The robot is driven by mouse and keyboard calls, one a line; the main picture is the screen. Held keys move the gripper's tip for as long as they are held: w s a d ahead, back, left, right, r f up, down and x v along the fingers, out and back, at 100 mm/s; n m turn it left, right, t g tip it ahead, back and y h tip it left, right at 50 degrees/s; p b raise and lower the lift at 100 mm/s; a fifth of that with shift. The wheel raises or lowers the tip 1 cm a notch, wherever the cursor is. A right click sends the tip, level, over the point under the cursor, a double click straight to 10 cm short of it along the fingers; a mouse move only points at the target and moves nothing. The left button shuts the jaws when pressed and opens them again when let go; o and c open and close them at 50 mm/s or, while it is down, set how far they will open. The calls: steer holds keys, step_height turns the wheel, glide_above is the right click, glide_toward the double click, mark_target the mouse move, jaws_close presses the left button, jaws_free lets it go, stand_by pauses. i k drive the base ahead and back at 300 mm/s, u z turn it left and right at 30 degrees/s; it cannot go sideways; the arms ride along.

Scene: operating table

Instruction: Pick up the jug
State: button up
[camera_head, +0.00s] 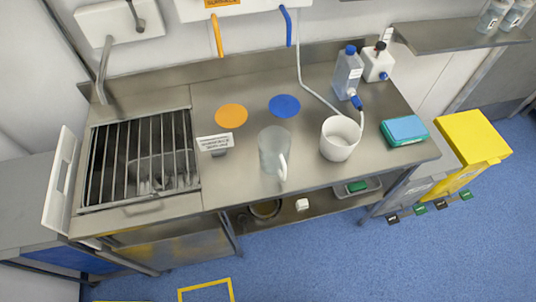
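The jug (272,151) is translucent and pale grey, with a white handle facing the front edge. It stands upright on the steel counter (240,188), near the front and about the middle. Nothing is touching it that I can see. My gripper and arm are not in view.
A white round container (340,138) with a hose stands right of the jug. A small sign (215,144) stands to its left. A barred sink (140,160) fills the counter's left. Bottles (348,72) stand at the back right, and a green-blue box (404,131) lies right.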

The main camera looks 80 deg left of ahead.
mark_target(275, 142)
steer(key=k, duration=0.6)
steer(key=u, duration=3.6)
